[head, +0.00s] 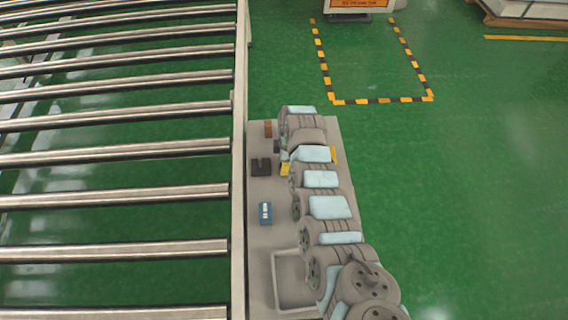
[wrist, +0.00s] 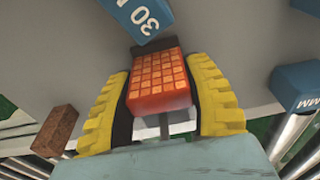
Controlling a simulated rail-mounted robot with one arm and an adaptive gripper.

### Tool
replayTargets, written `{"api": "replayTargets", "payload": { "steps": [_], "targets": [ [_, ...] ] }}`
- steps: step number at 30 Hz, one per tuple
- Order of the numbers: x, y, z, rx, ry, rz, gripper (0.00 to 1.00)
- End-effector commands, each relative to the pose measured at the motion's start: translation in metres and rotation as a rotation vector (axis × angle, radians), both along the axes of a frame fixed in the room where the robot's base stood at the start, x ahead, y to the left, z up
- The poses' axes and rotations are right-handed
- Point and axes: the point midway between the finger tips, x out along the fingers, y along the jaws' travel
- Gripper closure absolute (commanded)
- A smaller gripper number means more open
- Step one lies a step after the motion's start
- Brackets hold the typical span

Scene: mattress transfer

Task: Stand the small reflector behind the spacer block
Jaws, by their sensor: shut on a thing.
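The small reflector, an orange block with a grid face (wrist: 160,83), sits between the yellow fingers of my gripper (wrist: 159,72) in the wrist view. My gripper is shut on it. A dark piece (wrist: 152,46) shows at its far edge; I cannot tell whether it is part of the reflector. A blue block marked 30 (wrist: 146,17), apparently the spacer block, lies just beyond, close to the dark piece; I cannot tell if they touch. In the head view my arm hides the reflector, and yellow finger parts (head: 310,162) show on both sides of it.
A second blue block marked MM (wrist: 305,88) is at the right of the wrist view. A brown block (wrist: 57,130) is at the left. In the head view, a blue block (head: 265,213) and a dark block (head: 261,167) stand on the grey table (head: 258,245), beside the roller conveyor (head: 120,151).

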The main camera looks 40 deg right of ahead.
Motion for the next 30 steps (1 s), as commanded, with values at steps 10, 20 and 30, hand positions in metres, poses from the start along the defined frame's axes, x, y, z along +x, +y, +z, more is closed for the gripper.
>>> {"api": "replayTargets", "payload": {
  "steps": [10, 20, 30],
  "targets": [
    [0.0006, -0.0001, -0.0025, -0.001, -0.002, 0.001, 0.86],
    [0.0004, -0.0001, -0.0041, -0.001, -0.002, 0.001, 0.24],
    [0.0008, -0.0008, 0.0050, -0.001, -0.003, 0.001, 0.24]
  ]
}}
